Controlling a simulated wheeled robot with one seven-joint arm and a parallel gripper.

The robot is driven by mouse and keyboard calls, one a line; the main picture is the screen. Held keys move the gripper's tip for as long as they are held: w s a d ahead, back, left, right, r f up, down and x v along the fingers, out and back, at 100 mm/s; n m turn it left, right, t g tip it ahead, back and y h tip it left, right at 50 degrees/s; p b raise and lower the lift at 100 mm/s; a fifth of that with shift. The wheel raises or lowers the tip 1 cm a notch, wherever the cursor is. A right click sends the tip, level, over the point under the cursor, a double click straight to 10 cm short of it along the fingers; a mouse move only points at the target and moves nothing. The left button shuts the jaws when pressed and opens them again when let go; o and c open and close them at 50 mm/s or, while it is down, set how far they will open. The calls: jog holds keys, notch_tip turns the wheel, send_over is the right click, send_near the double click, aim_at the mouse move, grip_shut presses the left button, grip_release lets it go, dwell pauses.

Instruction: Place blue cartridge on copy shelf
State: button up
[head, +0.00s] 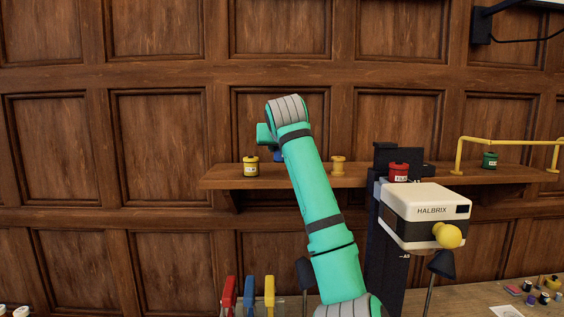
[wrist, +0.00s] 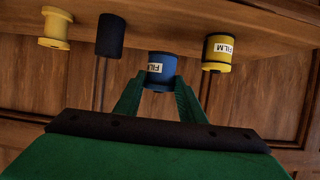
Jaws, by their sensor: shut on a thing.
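The blue cartridge (wrist: 157,70), with a white FILM label, is between my gripper's (wrist: 157,88) two green fingers in the wrist view, which shows the scene upside down. My gripper is shut on it. In the head view only a bit of the blue cartridge (head: 276,154) shows beside my teal arm, which hides the fingers. The copy shelf (head: 225,183) is a long wooden board on the panelled wall; its surface (wrist: 180,18) also shows in the wrist view. The cartridge is upright at the shelf; I cannot tell whether its base touches the wood.
On the shelf stand a yellow film cartridge (head: 251,167), a yellow spool (head: 338,166), a black cylinder (wrist: 110,35), a red cartridge (head: 398,172) and a green one (head: 489,160) by a yellow rail (head: 510,142). A HALBRIX device (head: 424,212) on a dark column stands in front, right.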

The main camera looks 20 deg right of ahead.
jog(key=shift+w+f, duration=0.3)
jog(key=shift+w, duration=0.05)
jog(key=shift+w+a+f, duration=0.15)
jog(key=shift+w+f, duration=0.05)
jog(key=shift+f, duration=0.75)
jog(key=shift+w+a+f, duration=0.15)
jog(key=shift+w+f, duration=0.05)
jog(key=shift+f, duration=0.75)
jog(key=shift+s+d+f, duration=0.1)
jog(key=shift+s+d, duration=0.15)
jog(key=shift+d, duration=0.4)
jog(key=o, duration=0.9)
jog(key=shift+o, duration=0.7)
jog(key=shift+a, duration=0.25)
jog(key=shift+a, duration=0.1)
